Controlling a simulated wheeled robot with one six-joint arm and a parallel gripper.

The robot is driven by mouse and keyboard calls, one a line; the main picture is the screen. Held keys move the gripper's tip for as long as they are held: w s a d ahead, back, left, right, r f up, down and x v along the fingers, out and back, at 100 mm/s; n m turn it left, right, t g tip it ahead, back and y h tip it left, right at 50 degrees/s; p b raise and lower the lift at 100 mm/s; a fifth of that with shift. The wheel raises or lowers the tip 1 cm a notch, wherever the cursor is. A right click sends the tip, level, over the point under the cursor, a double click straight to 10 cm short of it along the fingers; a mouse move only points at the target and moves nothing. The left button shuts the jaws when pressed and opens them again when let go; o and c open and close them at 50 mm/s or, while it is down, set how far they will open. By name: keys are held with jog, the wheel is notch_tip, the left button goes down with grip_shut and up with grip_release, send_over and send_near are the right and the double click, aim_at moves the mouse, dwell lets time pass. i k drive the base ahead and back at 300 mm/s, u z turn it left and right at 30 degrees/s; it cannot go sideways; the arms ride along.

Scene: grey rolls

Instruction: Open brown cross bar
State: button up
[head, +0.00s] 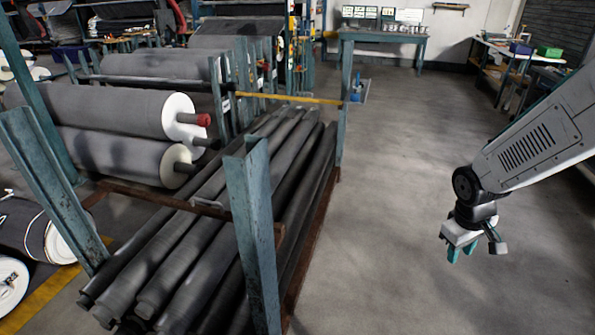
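The brown cross bar (155,194) runs across the top of a rack of long grey rolls (190,258), from the left side towards the teal front post (254,240). A small grey handle (206,203) sits on the bar near its middle. Its right end is partly hidden behind the post. My gripper (460,252) hangs at the right over bare floor, pointing down, well apart from the bar. Its two teal fingertips show a small gap, with nothing between them.
Large grey rolls (105,108) with white ends lie on racks at left. A yellow bar (300,98) crosses behind the rolls. Another teal post (345,90) stands behind the rack. The floor (400,170) between rack and arm is clear. Workbenches stand further back.

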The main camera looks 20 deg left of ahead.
aim_at(223, 214)
jog(key=u, duration=0.75)
jog(key=i, duration=1.3)
jog(key=u, duration=0.95)
